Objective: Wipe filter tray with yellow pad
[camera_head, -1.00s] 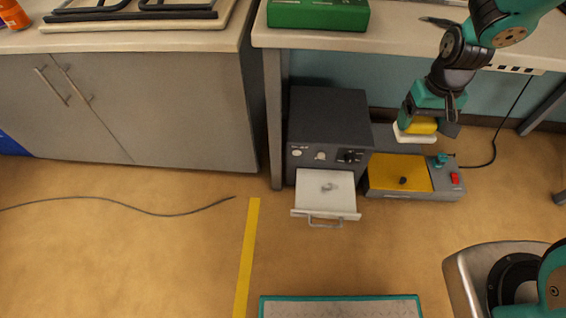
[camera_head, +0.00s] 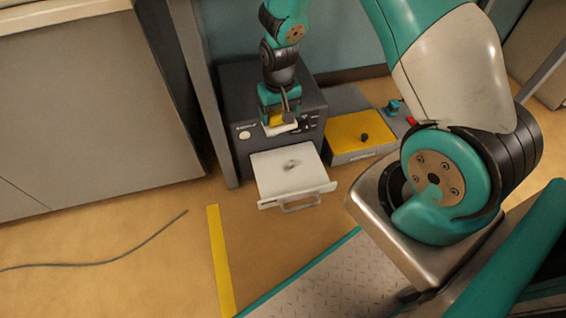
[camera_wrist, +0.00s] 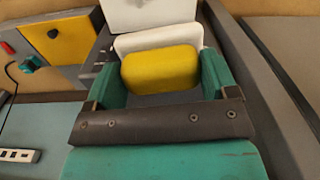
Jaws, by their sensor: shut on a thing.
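The filter tray (camera_head: 278,180) is a pale pulled-out drawer with a front handle on a dark grey machine (camera_head: 246,95). A dark smudge (camera_head: 291,165) lies on its bare floor. My gripper (camera_head: 281,118) is shut on the yellow pad (camera_wrist: 160,70), which has a white underside. The pad is above and behind the tray, in front of the machine's face, apart from the smudge. In the wrist view, the green fingers hold the pad from both sides. A pale part of the tray (camera_wrist: 148,12) shows beyond the pad.
A yellow-topped grey box (camera_head: 352,130) with a black knob stands to the right of the machine. A grey cabinet (camera_head: 90,110) is on the left. A cable (camera_head: 110,254) and a yellow floor stripe (camera_head: 221,260) lie on the floor.

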